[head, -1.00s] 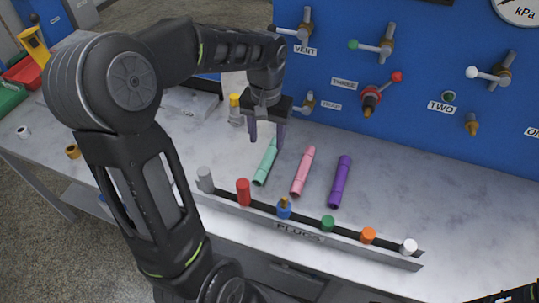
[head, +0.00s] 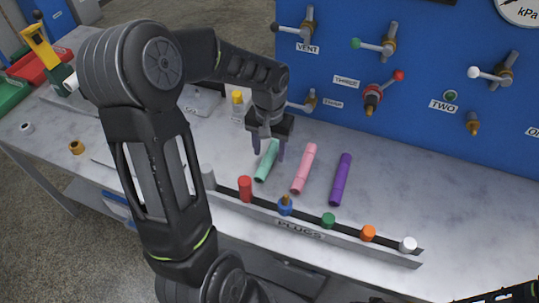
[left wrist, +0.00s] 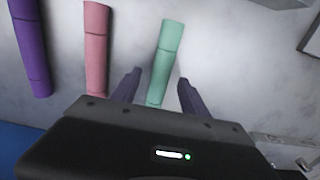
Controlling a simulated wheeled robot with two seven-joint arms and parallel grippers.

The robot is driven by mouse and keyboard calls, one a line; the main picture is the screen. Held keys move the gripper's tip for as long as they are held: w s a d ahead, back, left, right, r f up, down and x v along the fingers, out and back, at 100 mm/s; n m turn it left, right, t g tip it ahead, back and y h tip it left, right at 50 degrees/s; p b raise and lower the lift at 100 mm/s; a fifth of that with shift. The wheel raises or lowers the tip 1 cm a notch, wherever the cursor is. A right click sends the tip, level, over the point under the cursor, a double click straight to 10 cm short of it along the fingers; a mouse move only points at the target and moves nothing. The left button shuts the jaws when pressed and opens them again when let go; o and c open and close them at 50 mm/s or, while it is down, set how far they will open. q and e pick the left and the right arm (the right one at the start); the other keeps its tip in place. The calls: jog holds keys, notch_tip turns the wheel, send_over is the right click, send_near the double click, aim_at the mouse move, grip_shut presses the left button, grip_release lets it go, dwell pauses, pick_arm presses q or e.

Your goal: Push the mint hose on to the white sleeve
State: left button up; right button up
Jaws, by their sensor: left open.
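The mint hose (head: 267,162) lies on the grey bench, leftmost of three short hoses. It also shows in the left wrist view (left wrist: 165,58). My left gripper (head: 269,157) is open above the hose, its fingers on either side of it. In the left wrist view the fingers (left wrist: 158,88) flank one end of the hose, with a gap on both sides. I cannot make out a white sleeve for certain. A white-knobbed lever (head: 487,73) is on the blue panel, and a white plug (head: 408,244) is on the plug rail.
Pink (head: 304,169) and purple (head: 341,180) hoses lie to the right. The plug rail (head: 300,232) with several coloured plugs runs along the front. The blue panel (head: 430,55) with valves stands behind. The bench right of the purple hose is clear.

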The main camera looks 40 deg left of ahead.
pick_arm(q)
jog(key=shift+f, duration=0.75)
grip_shut()
dwell(0.4)
